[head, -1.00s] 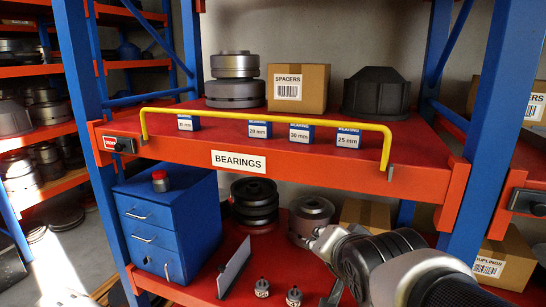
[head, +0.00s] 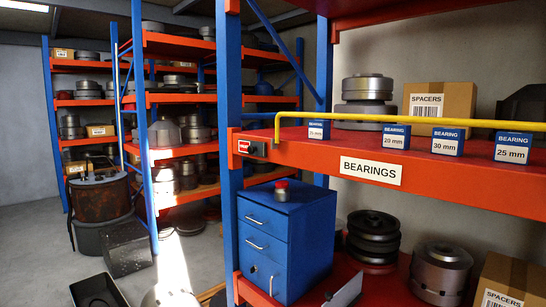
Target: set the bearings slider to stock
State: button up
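The bearings shelf (head: 300,158) is an orange-red shelf on blue posts, with a white BEARINGS label (head: 371,171) on its front edge. At the left end of that edge sits a small black slider box (head: 257,151) with a red-and-white marking on its left part. The slider's exact position is too small to read. Small blue bearing boxes (head: 396,136) stand in a row on the shelf behind a yellow rail (head: 420,121). My gripper is not in view.
Below the shelf stands a blue drawer cabinet (head: 262,232) with a red-topped item (head: 281,190) on it. A SPACERS carton (head: 440,102) is at the back of the shelf. More racks stand left. Open floor (head: 28,250) lies at far left, near black trays (head: 98,290).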

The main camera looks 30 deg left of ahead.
aim_at(255, 148)
jog(key=i+j, duration=0.55)
jog(key=j, duration=0.15)
jog(key=i+j+u, duration=0.1)
jog(key=i+j, duration=0.5)
jog(key=j, duration=0.1)
